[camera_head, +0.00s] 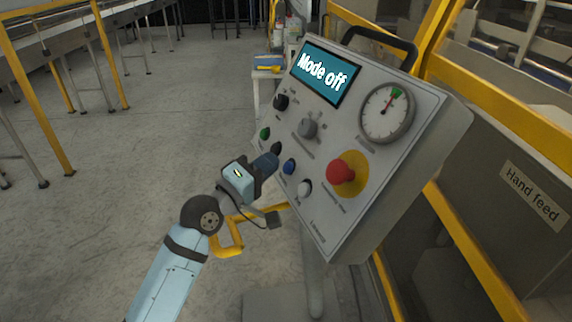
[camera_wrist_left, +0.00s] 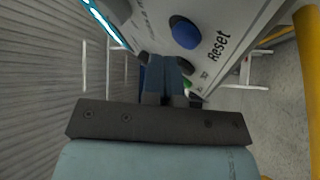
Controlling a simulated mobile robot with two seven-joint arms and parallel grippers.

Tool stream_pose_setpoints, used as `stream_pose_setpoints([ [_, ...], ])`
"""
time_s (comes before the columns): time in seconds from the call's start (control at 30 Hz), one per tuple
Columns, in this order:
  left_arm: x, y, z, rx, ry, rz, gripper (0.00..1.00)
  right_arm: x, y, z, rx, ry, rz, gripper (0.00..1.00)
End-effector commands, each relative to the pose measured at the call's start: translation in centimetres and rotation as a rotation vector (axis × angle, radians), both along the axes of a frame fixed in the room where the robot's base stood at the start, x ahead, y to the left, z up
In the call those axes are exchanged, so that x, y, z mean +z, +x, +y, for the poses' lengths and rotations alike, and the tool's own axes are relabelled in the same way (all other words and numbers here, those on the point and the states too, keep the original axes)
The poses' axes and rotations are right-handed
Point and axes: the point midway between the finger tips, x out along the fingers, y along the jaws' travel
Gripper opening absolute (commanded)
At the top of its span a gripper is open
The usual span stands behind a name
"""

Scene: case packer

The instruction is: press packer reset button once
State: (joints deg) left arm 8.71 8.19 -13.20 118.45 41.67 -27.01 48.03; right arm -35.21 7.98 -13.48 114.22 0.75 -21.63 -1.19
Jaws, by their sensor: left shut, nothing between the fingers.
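The control panel (camera_head: 322,222) is a tilted grey box. The blue reset button (camera_head: 289,166) is on its lower left part. In the left wrist view the blue button (camera_wrist_left: 185,33) has the word "Reset" printed beside it. My left gripper (camera_head: 268,162) is shut and empty, close to the panel's left edge, to the left of the blue button. In the left wrist view the gripper's fingertips (camera_wrist_left: 166,62) are just below the blue button in the picture, apart from it. My right gripper is not in view.
The panel also carries a screen (camera_head: 323,73) reading "Mode off", a red mushroom button (camera_head: 341,172) on yellow, a gauge (camera_head: 387,112), a grey knob (camera_head: 308,128), a white button (camera_head: 305,188) and a green button (camera_head: 265,133). Yellow frame bars (camera_head: 465,250) stand at the right. The left floor is open.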

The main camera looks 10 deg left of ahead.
Motion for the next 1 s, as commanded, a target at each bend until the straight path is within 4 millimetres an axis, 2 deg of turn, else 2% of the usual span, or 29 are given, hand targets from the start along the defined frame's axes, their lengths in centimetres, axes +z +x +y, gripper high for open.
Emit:
stream_pose_setpoints([
  [0.27, 0.1, -0.1, 0.2, 0.000, 0.000, 0.000, 0.00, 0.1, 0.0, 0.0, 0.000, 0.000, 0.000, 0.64],
  [0.73, 2.4, -2.2, 3.2, 0.001, 0.001, -0.001, 0.00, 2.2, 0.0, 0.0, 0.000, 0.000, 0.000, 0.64],
  [1.0, 2.5, -2.5, 3.5, 0.000, -0.001, 0.001, 0.00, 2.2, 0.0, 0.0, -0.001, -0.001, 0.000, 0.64],
])
